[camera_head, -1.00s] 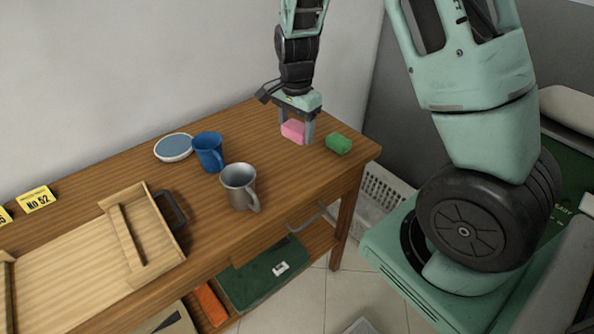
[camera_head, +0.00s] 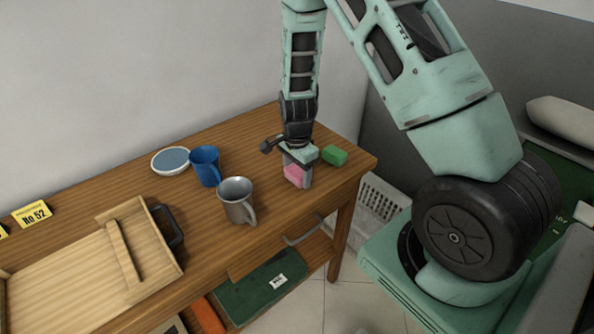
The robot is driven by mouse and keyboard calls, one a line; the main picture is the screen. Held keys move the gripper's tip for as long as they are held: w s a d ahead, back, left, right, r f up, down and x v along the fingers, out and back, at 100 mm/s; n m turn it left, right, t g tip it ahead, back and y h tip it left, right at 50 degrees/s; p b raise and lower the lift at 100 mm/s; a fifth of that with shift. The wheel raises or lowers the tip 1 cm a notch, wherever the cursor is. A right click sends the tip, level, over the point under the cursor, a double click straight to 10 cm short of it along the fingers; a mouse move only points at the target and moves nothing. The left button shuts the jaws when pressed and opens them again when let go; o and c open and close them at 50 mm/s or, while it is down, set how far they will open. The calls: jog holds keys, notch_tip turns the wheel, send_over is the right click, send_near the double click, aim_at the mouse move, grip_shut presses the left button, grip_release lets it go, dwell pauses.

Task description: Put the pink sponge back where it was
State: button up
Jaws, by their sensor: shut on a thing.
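The pink sponge (camera_head: 294,174) is between the fingers of my gripper (camera_head: 298,180), near the right end of the wooden table (camera_head: 262,218). My gripper is shut on it and points down. The sponge is low over the tabletop; I cannot tell whether it touches the wood. A green sponge (camera_head: 334,155) lies just right of and behind my gripper. My gripper hides part of the pink sponge.
A metal mug (camera_head: 236,203) stands left of and in front of my gripper. A blue mug (camera_head: 206,168) and a round blue-topped dish (camera_head: 171,160) stand farther left. A wooden tray (camera_head: 78,268) with a dark handle is at the left. A white basket (camera_head: 383,197) is beside the table.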

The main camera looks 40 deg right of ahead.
jog(key=shift+f, duration=0.15)
jog(key=o, duration=1)
